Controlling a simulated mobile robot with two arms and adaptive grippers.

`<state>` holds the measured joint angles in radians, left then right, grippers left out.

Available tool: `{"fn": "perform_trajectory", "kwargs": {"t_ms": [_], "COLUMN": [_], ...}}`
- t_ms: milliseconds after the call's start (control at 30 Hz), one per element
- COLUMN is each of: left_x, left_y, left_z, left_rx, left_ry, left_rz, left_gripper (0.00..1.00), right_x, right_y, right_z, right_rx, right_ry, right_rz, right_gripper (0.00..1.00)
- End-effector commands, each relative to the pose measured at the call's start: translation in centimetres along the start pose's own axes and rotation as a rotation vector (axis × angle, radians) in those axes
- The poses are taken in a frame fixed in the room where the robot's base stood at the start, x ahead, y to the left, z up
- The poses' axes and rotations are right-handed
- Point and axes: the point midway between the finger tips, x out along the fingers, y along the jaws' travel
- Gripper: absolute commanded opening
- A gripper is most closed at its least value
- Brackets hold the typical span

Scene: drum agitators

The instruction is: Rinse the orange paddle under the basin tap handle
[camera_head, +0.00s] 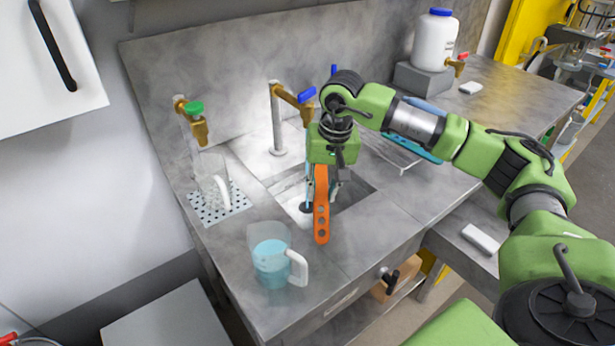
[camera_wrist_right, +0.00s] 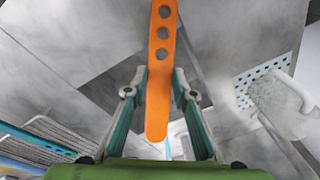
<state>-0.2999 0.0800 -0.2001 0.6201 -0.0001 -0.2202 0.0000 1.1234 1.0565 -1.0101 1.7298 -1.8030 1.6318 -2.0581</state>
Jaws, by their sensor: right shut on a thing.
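The orange paddle (camera_head: 322,215) has a row of holes and hangs nearly upright from my right gripper (camera_head: 325,180), over the front part of the sink basin (camera_head: 352,190). In the right wrist view, the gripper (camera_wrist_right: 160,90) is shut on the orange paddle (camera_wrist_right: 160,60), its fingers on either side of it. The basin tap (camera_head: 277,120) stands behind the basin at the left, with a blue handle (camera_head: 307,95). A thin light-blue streak, which looks like running water, shows just left of the paddle; I cannot tell if they touch. My left gripper is out of view.
A jug of blue liquid (camera_head: 270,262) stands on the front counter. A green-handled tap (camera_head: 194,109) and a clear jug (camera_head: 213,180) on a perforated drain plate (camera_head: 205,215) are at left. A white bottle (camera_head: 434,40) on a grey block (camera_head: 423,80) is at the back right.

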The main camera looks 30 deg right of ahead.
Motion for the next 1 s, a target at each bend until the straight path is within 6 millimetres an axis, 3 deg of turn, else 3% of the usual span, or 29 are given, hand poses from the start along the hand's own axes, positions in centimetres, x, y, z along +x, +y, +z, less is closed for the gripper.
{"fn": "perform_trajectory", "kwargs": {"t_ms": [600,1000], "left_x": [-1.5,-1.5], "left_y": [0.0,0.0], "left_z": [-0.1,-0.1], "left_rx": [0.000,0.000], "left_ry": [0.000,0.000], "left_rz": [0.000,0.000], "left_gripper": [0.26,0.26], "right_x": [-4.1,-4.5], "right_y": [0.5,0.5], "right_z": [4.0,4.5], "right_rx": [-0.001,0.000], "right_ry": [0.000,0.000], "right_rz": [0.000,0.000], "right_gripper": [0.03,0.03]}}
